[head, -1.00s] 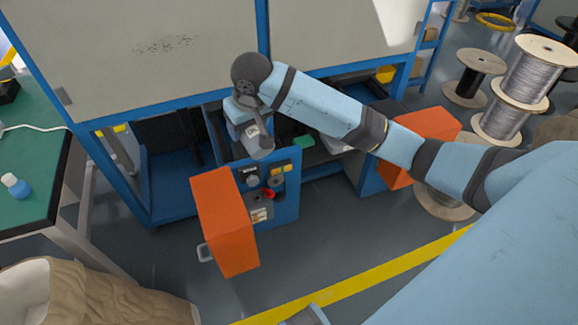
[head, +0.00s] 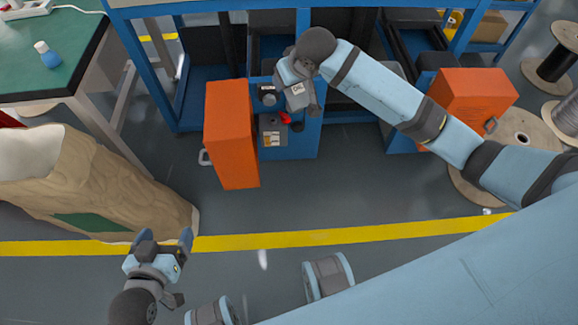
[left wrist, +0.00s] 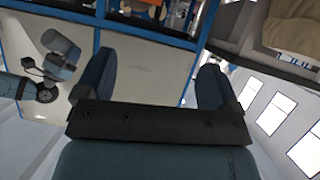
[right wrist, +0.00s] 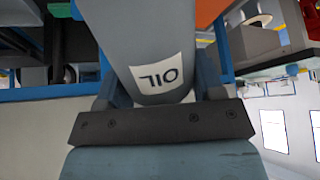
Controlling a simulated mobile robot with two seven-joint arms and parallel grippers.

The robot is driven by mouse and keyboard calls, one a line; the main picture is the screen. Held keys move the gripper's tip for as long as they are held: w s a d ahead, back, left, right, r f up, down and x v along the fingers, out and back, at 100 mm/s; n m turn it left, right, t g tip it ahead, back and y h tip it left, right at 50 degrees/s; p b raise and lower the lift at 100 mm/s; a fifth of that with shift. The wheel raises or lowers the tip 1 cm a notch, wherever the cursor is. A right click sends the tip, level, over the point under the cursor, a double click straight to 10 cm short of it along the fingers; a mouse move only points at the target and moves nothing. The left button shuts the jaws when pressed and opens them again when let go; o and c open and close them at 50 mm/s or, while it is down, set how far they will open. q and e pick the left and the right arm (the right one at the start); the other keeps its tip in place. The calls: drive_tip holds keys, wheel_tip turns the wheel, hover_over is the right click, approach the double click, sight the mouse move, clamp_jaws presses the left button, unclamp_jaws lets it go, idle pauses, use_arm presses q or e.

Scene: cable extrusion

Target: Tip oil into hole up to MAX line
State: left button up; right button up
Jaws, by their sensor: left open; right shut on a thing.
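My right gripper (head: 296,80) is shut on a grey oil container (head: 301,102) at the blue machine unit (head: 300,147). The container's "OIL" label (right wrist: 158,75) shows in the right wrist view, between the fingers (right wrist: 158,100). In the head view the container covers the upper right of the unit's face. No hole, MAX line or flowing oil can be made out. My left gripper (head: 163,245) is open and empty, low at the left above the floor. Its spread fingers (left wrist: 155,90) also show in the left wrist view.
An orange door (head: 229,135) stands beside the unit at its left, and another orange panel (head: 468,103) is at the right. A red knob (head: 285,118) sits below the container. A brown sack (head: 95,175) and a green table (head: 50,75) are at left. Grey floor lies in front.

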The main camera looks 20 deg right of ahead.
use_arm(q)
drive_tip(key=d+t+h+b, duration=0.1)
drive_tip(key=b, duration=0.4)
drive_tip(key=d+m+t+h+b, duration=0.1)
drive_tip(key=d+h+b, duration=0.1)
drive_tip(key=b, duration=0.4)
drive_tip(key=w+d+m+h+b, duration=0.1)
drive_tip(key=d+b, duration=0.1)
drive_tip(key=b, duration=0.4)
drive_tip(key=shift+t+h, duration=0.3)
drive_tip(key=shift+t, duration=0.1)
use_arm(e)
drive_tip(key=s+a+f+n+t+y, duration=0.1)
drive_tip(key=s+f+t+y, duration=0.1)
drive_tip(key=f, duration=1.2)
drive_tip(key=s+a+f+n+t+y, duration=0.2)
drive_tip(key=f+t+y, duration=0.2)
drive_tip(key=f, duration=1.1)
drive_tip(key=t, duration=0.3)
drive_tip(key=shift+a, duration=0.15)
drive_tip(key=shift+s, duration=0.1)
